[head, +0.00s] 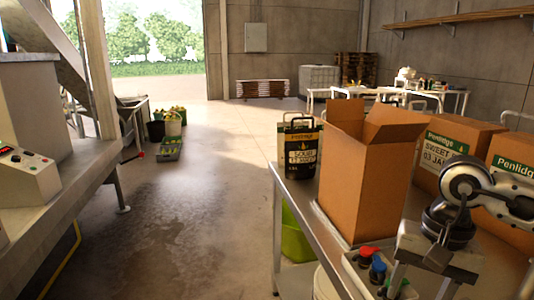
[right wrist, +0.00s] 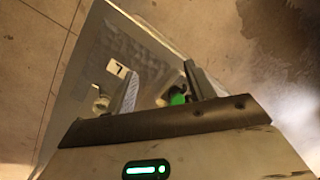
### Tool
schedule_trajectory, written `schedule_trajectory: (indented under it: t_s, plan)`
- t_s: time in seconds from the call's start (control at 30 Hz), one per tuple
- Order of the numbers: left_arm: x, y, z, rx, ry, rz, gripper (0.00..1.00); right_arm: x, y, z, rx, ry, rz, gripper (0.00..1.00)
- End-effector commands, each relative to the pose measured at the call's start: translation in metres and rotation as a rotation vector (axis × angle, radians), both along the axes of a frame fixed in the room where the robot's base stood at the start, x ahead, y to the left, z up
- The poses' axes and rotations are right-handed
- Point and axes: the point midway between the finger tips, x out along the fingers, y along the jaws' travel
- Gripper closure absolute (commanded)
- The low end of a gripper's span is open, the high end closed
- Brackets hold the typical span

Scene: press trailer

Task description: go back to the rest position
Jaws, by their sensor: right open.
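My right gripper (right wrist: 162,68) shows in the right wrist view with its two fingers apart and nothing between them. Beyond the fingers is a pale grey panel or tray (right wrist: 100,65) with a small label reading 7 and a green item (right wrist: 178,98); I cannot tell what it is. In the head view my right arm comes in at the right edge, above the near end of the side table (head: 296,212), and its fingertips are hard to make out. My left gripper is not in view.
Closed cartons (head: 455,150) are behind my right arm. Red- and blue-capped items (head: 368,258) sit near it. A control box (head: 25,172) is at left. The middle floor (head: 200,215) is clear.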

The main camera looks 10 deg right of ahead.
Motion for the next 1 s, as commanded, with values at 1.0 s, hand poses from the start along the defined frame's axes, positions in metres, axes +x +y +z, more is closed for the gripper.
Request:
schedule_trajectory:
  t_s: [1.0]
  plan:
    - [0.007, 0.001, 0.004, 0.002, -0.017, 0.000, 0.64, 0.036, 0.213, -0.065, -1.101, -1.931, 1.520, 0.46]
